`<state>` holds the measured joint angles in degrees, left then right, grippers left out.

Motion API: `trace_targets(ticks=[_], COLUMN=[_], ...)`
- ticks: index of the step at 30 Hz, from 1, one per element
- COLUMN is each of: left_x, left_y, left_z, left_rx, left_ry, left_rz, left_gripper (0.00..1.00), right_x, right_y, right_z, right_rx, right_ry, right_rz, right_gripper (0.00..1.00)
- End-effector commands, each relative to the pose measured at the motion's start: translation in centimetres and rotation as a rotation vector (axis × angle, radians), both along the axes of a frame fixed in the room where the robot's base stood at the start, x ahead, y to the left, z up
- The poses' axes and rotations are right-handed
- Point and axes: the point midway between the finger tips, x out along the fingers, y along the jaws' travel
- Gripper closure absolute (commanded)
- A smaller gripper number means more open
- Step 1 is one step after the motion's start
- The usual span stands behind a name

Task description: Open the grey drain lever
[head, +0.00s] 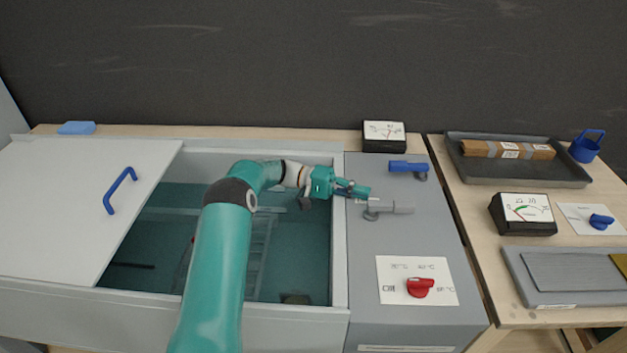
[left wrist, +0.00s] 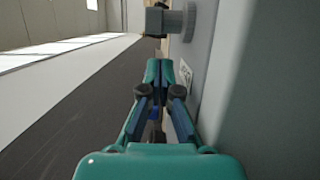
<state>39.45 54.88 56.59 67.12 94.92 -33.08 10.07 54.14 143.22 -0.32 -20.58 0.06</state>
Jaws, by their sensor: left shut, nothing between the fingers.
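The grey drain lever (head: 388,208) is on the grey panel right of the tank, its handle pointing right from a round base. My left gripper (head: 366,190) is shut and empty, just above and left of the lever's base in the head view. Whether it touches the lever I cannot tell. In the left wrist view the shut fingertips (left wrist: 158,62) point toward a grey round fitting with a block-shaped end (left wrist: 176,20), apparently the lever. My right gripper is not in view.
A blue lever (head: 407,168) sits behind the grey one on the panel. A red knob (head: 420,287) is at the panel's front. The open tank (head: 275,250) with a lid (head: 70,205) lies left. A gauge (head: 384,136) stands behind; a tray (head: 515,172) is right.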

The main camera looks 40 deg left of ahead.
Motion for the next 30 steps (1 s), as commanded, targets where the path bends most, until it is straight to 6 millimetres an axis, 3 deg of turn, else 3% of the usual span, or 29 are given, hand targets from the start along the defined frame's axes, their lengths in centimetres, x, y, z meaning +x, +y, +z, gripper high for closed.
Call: trace_targets(ticks=[1,9,15,21,30], left_x=[-0.2,-2.7,-4.2,-4.8,-5.0], left_y=[-0.6,6.1,9.9,11.5,11.9], left_z=[0.0,-0.3,-0.4,-0.4,-0.4], left_rx=[-0.018,-0.010,-0.006,-0.005,-0.005], left_ry=[0.002,0.000,-0.002,-0.001,-0.001], left_rz=[-0.032,0.028,0.062,0.075,0.079], left_gripper=[1.00,1.00,1.00,1.00,1.00], right_x=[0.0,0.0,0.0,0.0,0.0], right_y=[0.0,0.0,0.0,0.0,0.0], right_z=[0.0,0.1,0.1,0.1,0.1], right_rx=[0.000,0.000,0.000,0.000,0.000], right_ry=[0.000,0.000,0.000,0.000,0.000], right_rz=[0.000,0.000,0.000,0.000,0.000], right_gripper=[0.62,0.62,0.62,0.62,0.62])
